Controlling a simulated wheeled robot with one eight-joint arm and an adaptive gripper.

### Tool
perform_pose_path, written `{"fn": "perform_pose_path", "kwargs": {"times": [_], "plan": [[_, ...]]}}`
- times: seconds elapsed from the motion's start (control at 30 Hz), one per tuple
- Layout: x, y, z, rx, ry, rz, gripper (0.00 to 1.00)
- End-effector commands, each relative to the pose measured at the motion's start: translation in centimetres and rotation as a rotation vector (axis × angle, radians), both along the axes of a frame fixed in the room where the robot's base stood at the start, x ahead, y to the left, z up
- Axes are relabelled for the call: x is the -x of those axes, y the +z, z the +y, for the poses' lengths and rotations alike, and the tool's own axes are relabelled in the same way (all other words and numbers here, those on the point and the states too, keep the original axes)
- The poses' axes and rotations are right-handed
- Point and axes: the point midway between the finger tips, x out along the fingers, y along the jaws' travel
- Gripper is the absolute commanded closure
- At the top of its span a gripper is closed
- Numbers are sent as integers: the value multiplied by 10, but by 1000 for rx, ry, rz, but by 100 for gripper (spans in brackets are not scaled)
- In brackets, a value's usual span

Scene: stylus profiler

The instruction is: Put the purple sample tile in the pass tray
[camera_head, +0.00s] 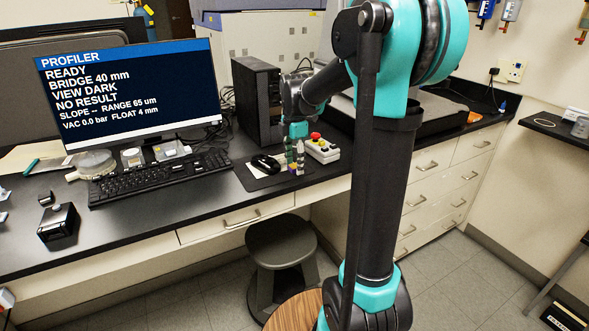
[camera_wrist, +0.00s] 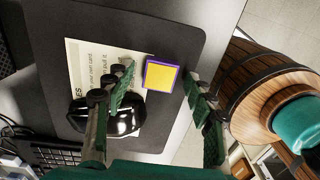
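The sample tile (camera_wrist: 161,76) is a small square with a yellow face and purple edges in the wrist view. It appears to lie on the dark mat (camera_wrist: 185,35), partly over or beside a printed paper note (camera_wrist: 85,58). My gripper (camera_head: 295,160) is low over the mat in the head view, pointing down. In the wrist view its two green-padded fingers are spread wide, with the tile showing between the tips. Nothing is held, and no contact with the tile shows. I cannot pick out the pass tray in either view.
A black mouse (camera_wrist: 118,117) lies beside my left-hand finger. A control box with a red button (camera_head: 322,148) stands right of my gripper. A keyboard (camera_head: 160,178) and monitor (camera_head: 130,95) are left. A grey stool (camera_head: 280,240) stands below the desk edge.

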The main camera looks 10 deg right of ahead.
Motion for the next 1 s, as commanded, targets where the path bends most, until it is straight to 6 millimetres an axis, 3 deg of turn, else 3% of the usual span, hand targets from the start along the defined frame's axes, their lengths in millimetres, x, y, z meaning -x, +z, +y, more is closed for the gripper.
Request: {"fn": "perform_pose_path", "kwargs": {"times": [0.07,0.3,0.73,0.87,1.0], "plan": [[0,0,0,0,0,0,58],[0,0,0,0,0,0,88],[0,9,0,0,0,0,88],[0,26,0,0,0,0,88],[0,60,0,0,0,0,88]]}}
